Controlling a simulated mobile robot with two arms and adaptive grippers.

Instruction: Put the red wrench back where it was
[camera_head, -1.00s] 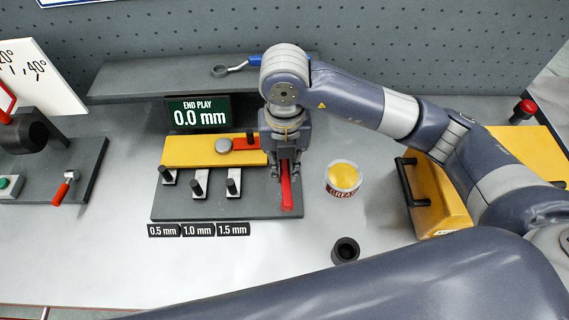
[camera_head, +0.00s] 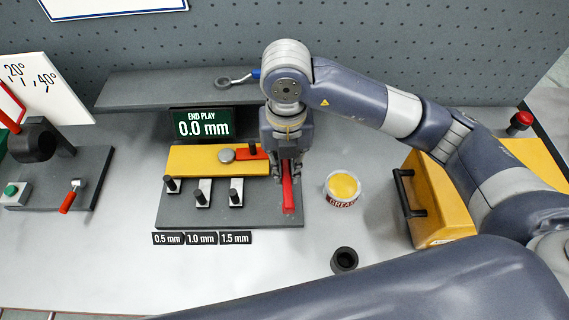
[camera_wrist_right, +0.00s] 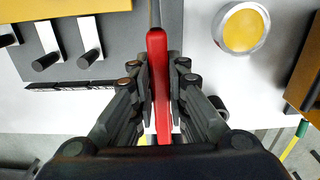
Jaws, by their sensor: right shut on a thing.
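My right gripper (camera_head: 288,178) points down over the right end of the dark grey fixture board. It is shut on a long red handle, the red wrench (camera_head: 288,195), which runs front to back. In the right wrist view the red wrench (camera_wrist_right: 160,85) lies between the fingers (camera_wrist_right: 161,90), with a dark grey part beyond its far end. The gripper hides much of its far part in the head view. I cannot tell whether it touches the board. My left gripper is not in view.
The board (camera_head: 240,217) carries a yellow block (camera_head: 200,160) and several black pegs. A grease tub (camera_head: 341,188) and a black ring (camera_head: 344,259) stand to the right. A yellow case (camera_head: 440,200) stands farther right.

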